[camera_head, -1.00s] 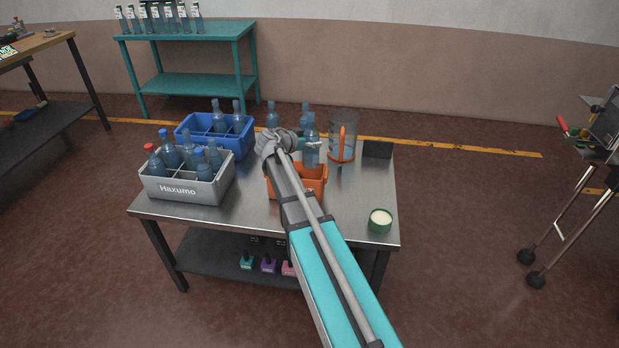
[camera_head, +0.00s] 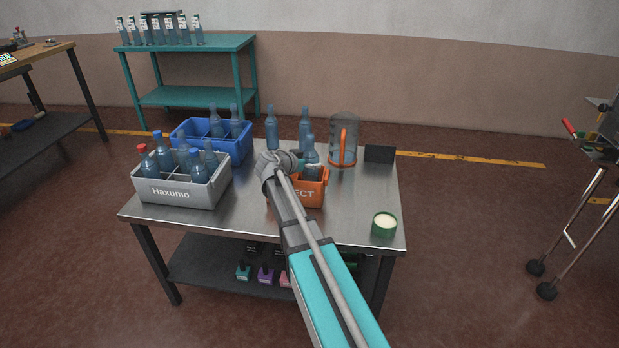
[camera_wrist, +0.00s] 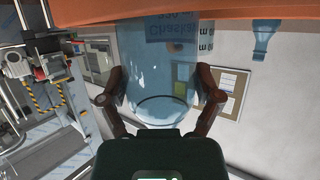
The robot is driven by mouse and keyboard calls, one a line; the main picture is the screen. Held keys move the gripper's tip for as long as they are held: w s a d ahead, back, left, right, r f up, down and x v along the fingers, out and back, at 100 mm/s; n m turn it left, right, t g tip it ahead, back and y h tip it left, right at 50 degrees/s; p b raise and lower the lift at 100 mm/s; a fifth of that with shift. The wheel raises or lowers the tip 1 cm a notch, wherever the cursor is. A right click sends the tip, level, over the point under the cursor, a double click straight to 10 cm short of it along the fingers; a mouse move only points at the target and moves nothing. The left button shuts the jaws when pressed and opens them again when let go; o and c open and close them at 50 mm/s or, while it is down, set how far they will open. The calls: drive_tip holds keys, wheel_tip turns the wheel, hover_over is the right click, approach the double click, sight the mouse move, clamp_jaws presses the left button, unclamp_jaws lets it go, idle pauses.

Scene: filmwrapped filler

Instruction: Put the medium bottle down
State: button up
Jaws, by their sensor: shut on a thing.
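A blue translucent bottle (camera_head: 310,152) is held upright at the orange crate (camera_head: 312,198), its lower part hidden behind my wrist and the crate. In the wrist view the bottle (camera_wrist: 163,45) fills the middle, with printed lettering near the top. My gripper (camera_head: 299,166) is shut on it, one finger on each side, as the wrist view shows (camera_wrist: 160,78). The orange crate's edge (camera_wrist: 150,18) crosses the top of that view. I cannot tell whether the bottle's base touches the crate floor.
A grey crate (camera_head: 180,194) and a blue crate (camera_head: 243,148) with bottles stand at the left. Two bottles (camera_head: 272,132) (camera_head: 304,130), a clear jug (camera_head: 343,145) and a dark block (camera_head: 379,154) stand behind. A green tin (camera_head: 384,229) sits at the front right of the metal table (camera_head: 350,205).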

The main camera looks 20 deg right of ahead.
sight(304, 173)
drive_tip(key=shift+f, duration=0.15)
drive_tip(key=shift+f+b, duration=2.15)
drive_tip(key=shift+b, duration=0.05)
drive_tip(key=shift+f, duration=0.15)
drive_tip(key=o, duration=1.1)
drive_tip(key=shift+r, duration=0.3)
drive_tip(key=p+v, duration=0.4)
drive_tip(key=v, duration=0.8)
drive_tip(key=shift+p, duration=0.3)
drive_tip(key=shift+s+f, duration=0.15)
